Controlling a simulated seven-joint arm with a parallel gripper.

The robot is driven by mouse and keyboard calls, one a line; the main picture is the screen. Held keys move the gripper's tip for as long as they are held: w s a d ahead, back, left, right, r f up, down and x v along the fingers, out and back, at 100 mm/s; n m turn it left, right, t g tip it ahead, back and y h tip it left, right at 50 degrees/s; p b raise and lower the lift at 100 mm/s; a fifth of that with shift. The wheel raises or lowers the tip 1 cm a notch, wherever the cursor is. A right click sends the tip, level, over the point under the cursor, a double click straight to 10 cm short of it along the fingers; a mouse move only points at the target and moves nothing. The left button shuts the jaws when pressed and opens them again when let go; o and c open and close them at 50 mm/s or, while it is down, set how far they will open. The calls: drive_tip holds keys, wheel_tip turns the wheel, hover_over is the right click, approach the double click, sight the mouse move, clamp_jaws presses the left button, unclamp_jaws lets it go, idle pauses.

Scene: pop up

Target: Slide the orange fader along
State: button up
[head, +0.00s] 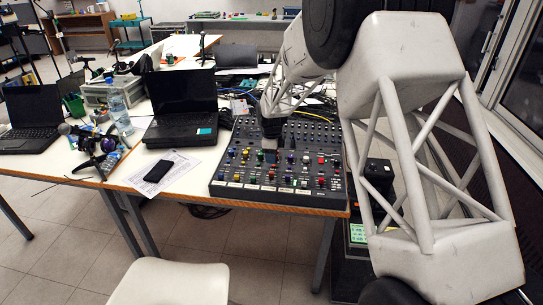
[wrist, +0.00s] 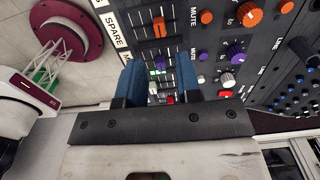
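The orange fader (wrist: 159,27) shows in the wrist view as a small orange cap on a slot in the mixing console's dark panel. My gripper (wrist: 158,72) has two blue fingers with a clear gap between them. It is open and empty, with the fader just beyond the fingertips, roughly in line with the gap. I see no contact. In the head view, my gripper (head: 271,155) points down over the mixing console (head: 225,188). I cannot pick out the orange fader there.
A laptop (head: 182,105), a phone (head: 158,171) and cables lie left of and behind the console.

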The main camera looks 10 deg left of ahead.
sight(271, 173)
drive_tip(key=shift+f, duration=0.1)
drive_tip(key=shift+f, duration=3.9)
clamp_jaws()
